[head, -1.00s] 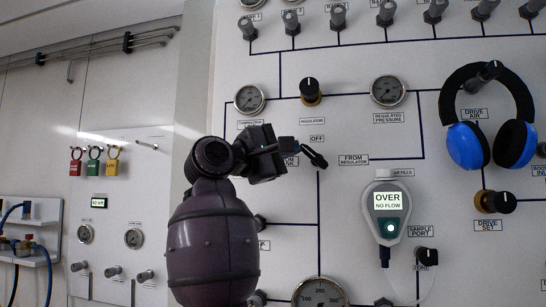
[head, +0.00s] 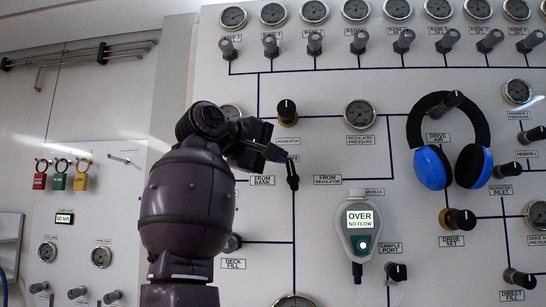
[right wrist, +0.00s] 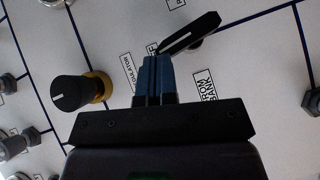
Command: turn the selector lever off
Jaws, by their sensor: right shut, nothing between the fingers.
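The selector lever (head: 292,174) is a small black handle on the white panel, between the FROM BANK and FROM REGULATOR labels. It stands nearly upright in the head view, its upper end by the partly covered OFF label (head: 294,159). My right gripper (head: 282,155) is shut and empty, its blue fingertips at the left of the lever's upper end. In the right wrist view the closed fingertips (right wrist: 153,62) are beside one end of the lever (right wrist: 190,33); I cannot tell whether they touch. My left gripper is not in view.
The black regulator knob (head: 287,112) is just above the lever, with the regulated pressure gauge (head: 360,115) to its right. A handheld meter (head: 360,226) reading OVER, NO FLOW is at lower right. Blue ear defenders (head: 432,166) hang further right.

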